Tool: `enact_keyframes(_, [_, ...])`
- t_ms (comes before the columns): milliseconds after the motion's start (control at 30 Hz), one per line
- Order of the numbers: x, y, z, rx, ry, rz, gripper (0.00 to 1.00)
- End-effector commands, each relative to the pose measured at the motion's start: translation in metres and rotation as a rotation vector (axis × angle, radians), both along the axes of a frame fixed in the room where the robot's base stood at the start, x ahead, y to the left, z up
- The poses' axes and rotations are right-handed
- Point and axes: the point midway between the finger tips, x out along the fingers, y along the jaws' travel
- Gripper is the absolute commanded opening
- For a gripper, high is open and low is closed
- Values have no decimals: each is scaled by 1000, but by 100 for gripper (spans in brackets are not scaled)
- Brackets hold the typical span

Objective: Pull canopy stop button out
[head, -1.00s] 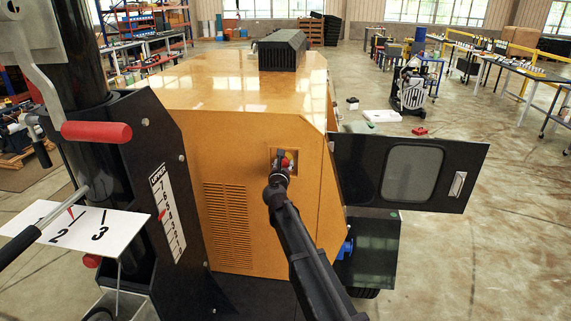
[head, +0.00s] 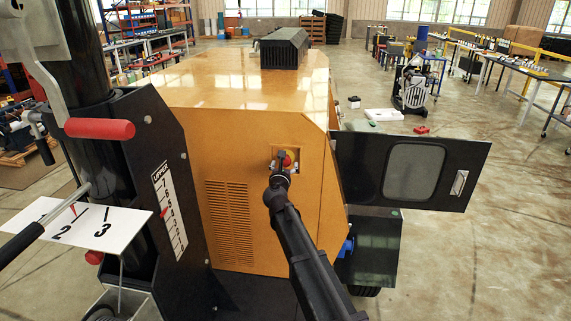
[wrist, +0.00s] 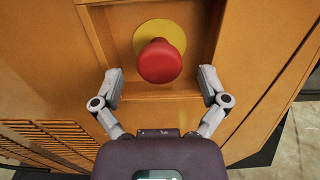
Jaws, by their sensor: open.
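The canopy stop button is a red mushroom knob (wrist: 159,61) on a yellow round plate (wrist: 174,31), set in a shallow square recess of the orange canopy (head: 225,120). In the head view the red button (head: 287,161) shows just above the end of my arm, which hides part of the recess. My gripper (wrist: 160,82) is open, with one finger on each side of the recess's lower part. The red knob lies between and slightly beyond the fingertips in the wrist view. No contact with the button shows.
A black door with a window (head: 410,172) stands open to the right of the canopy. A black mast with a red handle (head: 99,129) and a white numbered plate (head: 85,226) stand at the left. Vent slots (head: 230,222) lie left of the recess.

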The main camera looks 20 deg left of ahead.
Motion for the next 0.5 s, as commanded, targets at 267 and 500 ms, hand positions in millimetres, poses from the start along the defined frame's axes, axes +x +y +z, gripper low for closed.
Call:
enact_keyframes(267, [-44,-11,0,0,0,2,94])
enact_keyframes(500, [-79,-20,0,0,0,2,94])
